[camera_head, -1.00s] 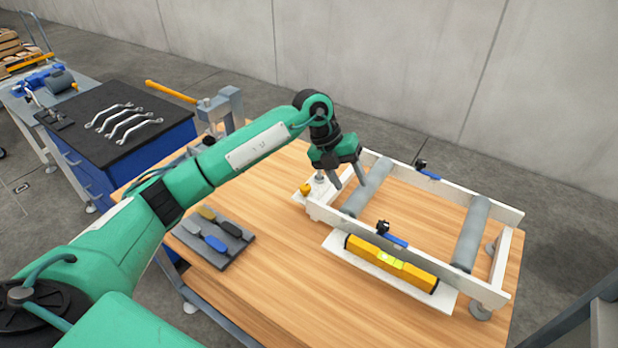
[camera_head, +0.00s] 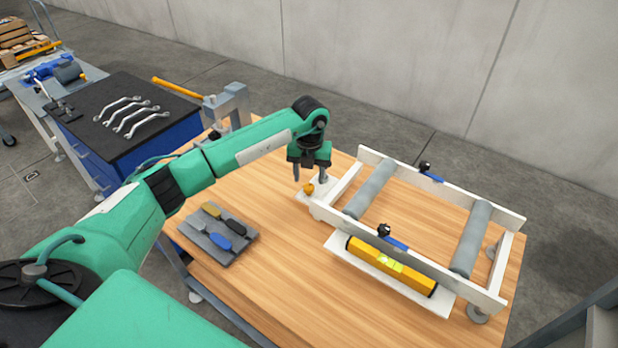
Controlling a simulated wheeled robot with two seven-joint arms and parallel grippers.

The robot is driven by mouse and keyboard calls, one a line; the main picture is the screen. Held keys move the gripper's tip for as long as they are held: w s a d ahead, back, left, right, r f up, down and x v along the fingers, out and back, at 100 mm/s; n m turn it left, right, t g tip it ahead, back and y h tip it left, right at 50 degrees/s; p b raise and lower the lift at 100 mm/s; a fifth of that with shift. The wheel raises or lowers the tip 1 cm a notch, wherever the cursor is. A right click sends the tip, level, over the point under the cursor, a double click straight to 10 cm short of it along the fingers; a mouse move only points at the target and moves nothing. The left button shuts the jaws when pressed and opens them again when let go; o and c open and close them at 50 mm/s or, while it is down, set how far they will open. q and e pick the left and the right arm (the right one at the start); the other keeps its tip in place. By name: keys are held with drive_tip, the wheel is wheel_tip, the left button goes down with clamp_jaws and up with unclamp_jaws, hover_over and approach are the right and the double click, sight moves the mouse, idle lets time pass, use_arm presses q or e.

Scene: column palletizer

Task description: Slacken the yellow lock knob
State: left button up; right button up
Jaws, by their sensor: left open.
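The yellow lock knob (camera_head: 308,188) sits at the near left corner of a white roller frame (camera_head: 340,218), low beside a white foot plate (camera_head: 318,193). My left gripper (camera_head: 309,178) points down over this corner, with its two fingers apart. One finger is left of the knob and the other is right of it and behind. I cannot tell whether the fingers touch the knob. My right gripper is not in view.
A yellow spirit level (camera_head: 391,265) lies on a white strip along the frame's front.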

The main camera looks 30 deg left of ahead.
sight(309, 186)
use_arm(q)
drive_tip(key=shift+f+p, duration=0.35)
drive_tip(key=shift+f, duration=1.4)
drive_tip(key=c, duration=1)
drive_tip(key=shift+o, duration=0.2)
